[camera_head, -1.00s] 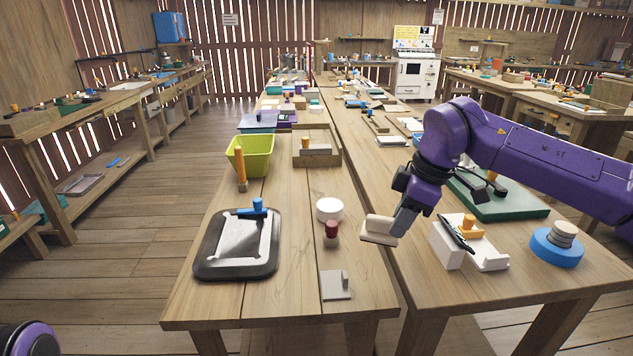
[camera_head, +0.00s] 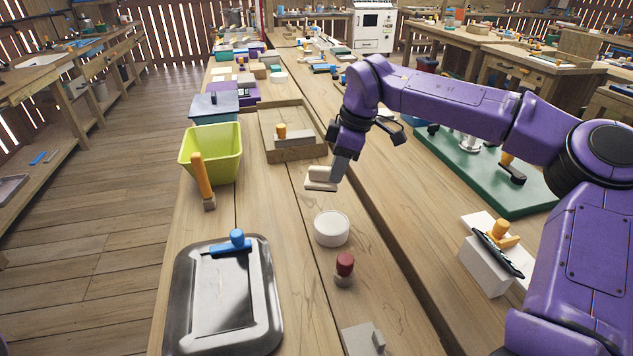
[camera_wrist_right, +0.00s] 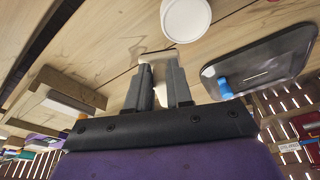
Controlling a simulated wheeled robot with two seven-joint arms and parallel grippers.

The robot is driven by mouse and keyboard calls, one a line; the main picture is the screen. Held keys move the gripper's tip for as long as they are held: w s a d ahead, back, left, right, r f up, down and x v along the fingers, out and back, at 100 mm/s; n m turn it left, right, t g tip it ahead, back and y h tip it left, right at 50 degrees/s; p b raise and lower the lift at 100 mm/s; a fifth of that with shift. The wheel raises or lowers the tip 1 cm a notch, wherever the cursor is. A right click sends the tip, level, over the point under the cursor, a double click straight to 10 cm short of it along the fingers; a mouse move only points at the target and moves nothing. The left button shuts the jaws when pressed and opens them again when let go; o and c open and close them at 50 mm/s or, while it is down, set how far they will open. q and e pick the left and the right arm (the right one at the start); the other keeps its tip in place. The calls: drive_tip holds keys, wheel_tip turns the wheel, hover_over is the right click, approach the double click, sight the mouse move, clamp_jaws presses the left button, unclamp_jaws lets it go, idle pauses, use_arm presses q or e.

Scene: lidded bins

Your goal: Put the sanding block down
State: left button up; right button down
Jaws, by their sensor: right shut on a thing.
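The sanding block (camera_head: 319,180) is a pale beige block with a raised grip. My right gripper (camera_head: 337,172) is shut on it over the middle of the near wooden table, just beyond the round white container (camera_head: 331,229). In the right wrist view the gripper (camera_wrist_right: 159,72) shows two grey fingers, with part of the pale block (camera_wrist_right: 156,56) between and past them. I cannot tell whether the block touches the tabletop. My left gripper is not in view.
An open wooden tray (camera_head: 266,121) holding a grey block stands behind and left. A lime bin (camera_head: 211,155), an orange-handled tool (camera_head: 201,180), a black-rimmed tray (camera_head: 181,307) and a red-knobbed piece (camera_head: 345,266) stand nearby. Bare wood lies right of the gripper.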

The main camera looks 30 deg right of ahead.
drive_tip(key=w+f, duration=0.2)
drive_tip(key=w+f+p, duration=0.1)
drive_tip(key=w+f, duration=0.1)
drive_tip(key=w, duration=0.1)
drive_tip(key=w+f, duration=0.2)
drive_tip(key=shift+w+d+f, duration=0.3)
drive_tip(key=shift+w+f, duration=0.05)
drive_tip(key=shift+w, duration=0.05)
drive_tip(key=shift+w+f, duration=0.25)
drive_tip(key=shift+f, duration=0.1)
wheel_tip(320, 180, down, 3)
drive_tip(key=shift+f, duration=0.1)
drive_tip(key=c, duration=1)
unclamp_jaws()
drive_tip(key=v, duration=1.2)
